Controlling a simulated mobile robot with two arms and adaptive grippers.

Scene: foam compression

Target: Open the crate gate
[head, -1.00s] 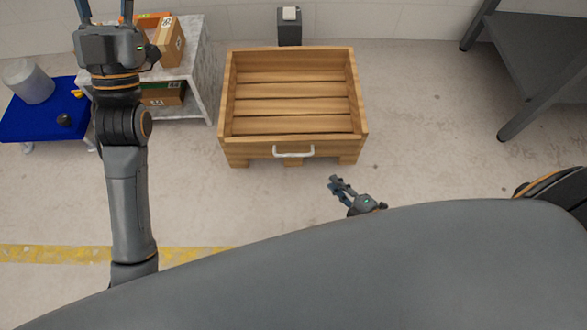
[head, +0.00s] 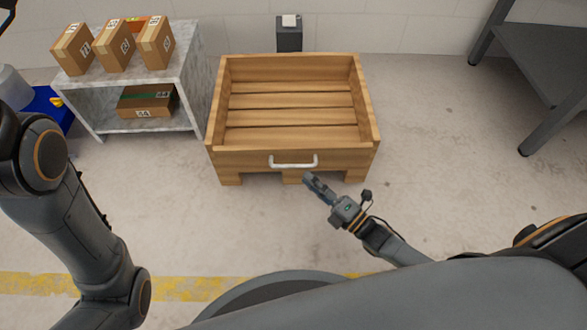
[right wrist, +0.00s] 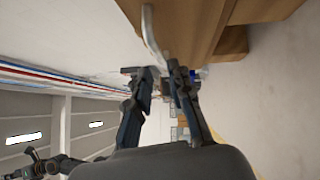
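The wooden crate (head: 222,110) stands on the floor in the middle of the head view, empty, with a slatted bottom. Its front gate (head: 235,160) is upright, level with the side walls, and carries a white bar handle (head: 294,165). My right gripper (head: 309,181) is just in front of and below the right end of the handle, apart from it. In the right wrist view the fingers (right wrist: 159,75) are spread with nothing between them, and the handle (right wrist: 152,38) lies just beyond the tips. My left arm is at the left; its gripper is out of frame.
A grey shelf (head: 190,85) with several cardboard boxes stands left of the crate. A dark bin (head: 289,38) stands behind it. A grey metal table (head: 550,60) is at the right. The floor in front of the crate is clear.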

